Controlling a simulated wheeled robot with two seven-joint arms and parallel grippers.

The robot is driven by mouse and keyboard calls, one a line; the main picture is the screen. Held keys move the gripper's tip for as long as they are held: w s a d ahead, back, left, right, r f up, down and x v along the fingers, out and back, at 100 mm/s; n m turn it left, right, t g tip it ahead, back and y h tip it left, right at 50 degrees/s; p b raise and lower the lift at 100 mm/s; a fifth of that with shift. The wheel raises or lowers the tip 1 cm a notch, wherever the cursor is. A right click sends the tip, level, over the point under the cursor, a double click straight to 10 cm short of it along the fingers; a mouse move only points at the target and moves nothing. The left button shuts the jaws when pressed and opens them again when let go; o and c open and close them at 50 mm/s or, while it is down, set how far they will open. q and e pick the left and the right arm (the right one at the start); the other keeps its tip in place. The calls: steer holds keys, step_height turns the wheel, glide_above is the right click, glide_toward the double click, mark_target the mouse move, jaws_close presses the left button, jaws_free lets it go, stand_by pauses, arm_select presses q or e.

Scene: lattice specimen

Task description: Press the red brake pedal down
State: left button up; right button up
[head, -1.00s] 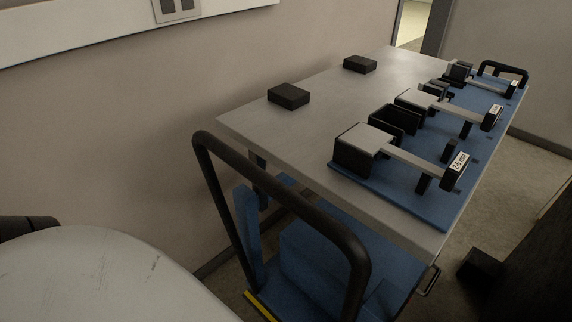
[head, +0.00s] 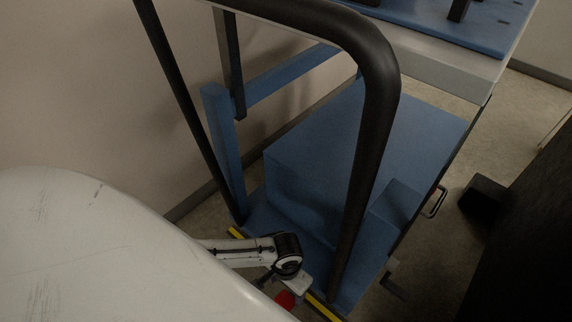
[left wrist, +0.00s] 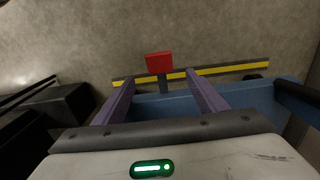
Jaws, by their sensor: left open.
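The red brake pedal (head: 285,299) shows low in the head view, partly hidden by my left arm and white body. It also shows in the left wrist view (left wrist: 159,62), on a short grey stem in front of the yellow-striped edge of the cart. My left gripper (left wrist: 158,82) is open and empty. Its two purple fingers stand apart, and the pedal appears between and beyond their tips. I cannot tell the exact gap to the pedal. In the head view, the left arm reaches down by the cart's near end. My right gripper is not in view.
The blue cart base (head: 330,170) carries a large box-like body under the tabletop. A black push handle (head: 372,130) arches over the near end, close to my left arm. A yellow strip (head: 322,308) runs along the base edge. A dark block (head: 484,196) lies on the floor at right.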

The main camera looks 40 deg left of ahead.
arm_select(q)
steer(key=b, duration=0.3)
glide_above(286, 300)
step_height(286, 300, down, 5)
step_height(286, 300, down, 4)
steer(key=shift+r+b, duration=0.1)
steer(key=shift+b, duration=0.95)
steer(key=shift+f, duration=0.5)
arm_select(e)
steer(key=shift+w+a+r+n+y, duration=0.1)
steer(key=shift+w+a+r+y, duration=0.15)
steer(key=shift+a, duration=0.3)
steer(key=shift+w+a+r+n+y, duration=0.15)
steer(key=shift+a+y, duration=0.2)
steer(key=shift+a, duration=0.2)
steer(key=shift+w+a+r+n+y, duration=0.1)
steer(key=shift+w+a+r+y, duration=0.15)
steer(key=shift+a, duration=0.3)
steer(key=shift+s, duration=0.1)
